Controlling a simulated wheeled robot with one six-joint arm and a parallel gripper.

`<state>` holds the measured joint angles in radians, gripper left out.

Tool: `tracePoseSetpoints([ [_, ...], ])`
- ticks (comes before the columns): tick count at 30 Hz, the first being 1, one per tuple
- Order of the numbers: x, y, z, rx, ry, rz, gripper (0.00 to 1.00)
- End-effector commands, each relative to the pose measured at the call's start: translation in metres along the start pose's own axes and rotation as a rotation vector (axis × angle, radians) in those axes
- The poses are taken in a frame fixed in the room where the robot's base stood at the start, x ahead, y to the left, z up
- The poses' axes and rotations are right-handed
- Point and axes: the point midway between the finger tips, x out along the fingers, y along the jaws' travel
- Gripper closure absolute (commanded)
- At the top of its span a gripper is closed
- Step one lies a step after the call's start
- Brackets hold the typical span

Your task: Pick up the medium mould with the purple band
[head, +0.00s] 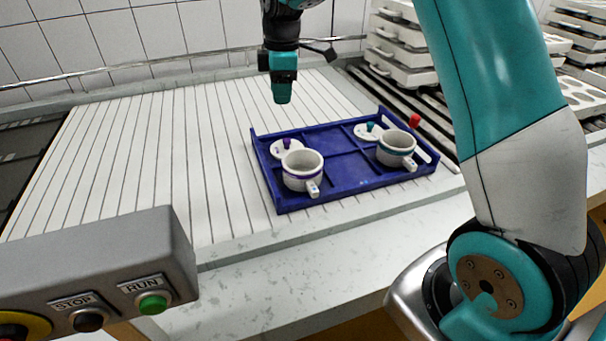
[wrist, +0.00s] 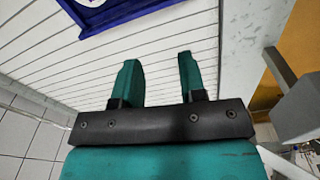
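The mould with the purple band (head: 302,171) is a white round cup with a small side handle. It stands upright in the front left part of the blue tray (head: 294,203). A white lid with a purple knob (head: 287,148) lies just behind it. My gripper (head: 282,98) is above the ribbed surface, behind and to the left of the tray, apart from the mould. In the wrist view its two teal fingers (wrist: 157,80) are spread with nothing between them. A corner of the tray (wrist: 110,18) shows at the top there.
A mould with a teal band (head: 396,149) and a lid with a teal knob (head: 368,131) share the tray. A red knob (head: 414,121) stands at its back right. A control box (head: 100,270) is front left. The ribbed surface (head: 150,160) is clear.

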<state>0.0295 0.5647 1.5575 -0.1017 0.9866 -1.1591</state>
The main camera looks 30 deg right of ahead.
Motion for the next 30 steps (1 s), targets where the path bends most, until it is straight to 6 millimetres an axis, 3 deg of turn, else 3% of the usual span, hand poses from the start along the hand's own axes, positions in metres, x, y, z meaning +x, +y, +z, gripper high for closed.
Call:
tracePoseSetpoints([
  [1,0.014,0.024,0.013,-0.032,-0.018,-0.004,0.62],
  [3,0.028,0.046,0.026,-0.08,-0.038,-0.009,0.62],
  [7,0.043,0.069,0.043,-0.136,-0.058,-0.015,0.62],
  [13,0.071,0.074,0.051,-0.156,-0.064,-0.021,0.62],
  [24,0.15,0.072,0.056,-0.154,-0.063,-0.02,0.62],
  [30,0.168,0.073,0.056,-0.154,-0.062,-0.016,0.62],
])
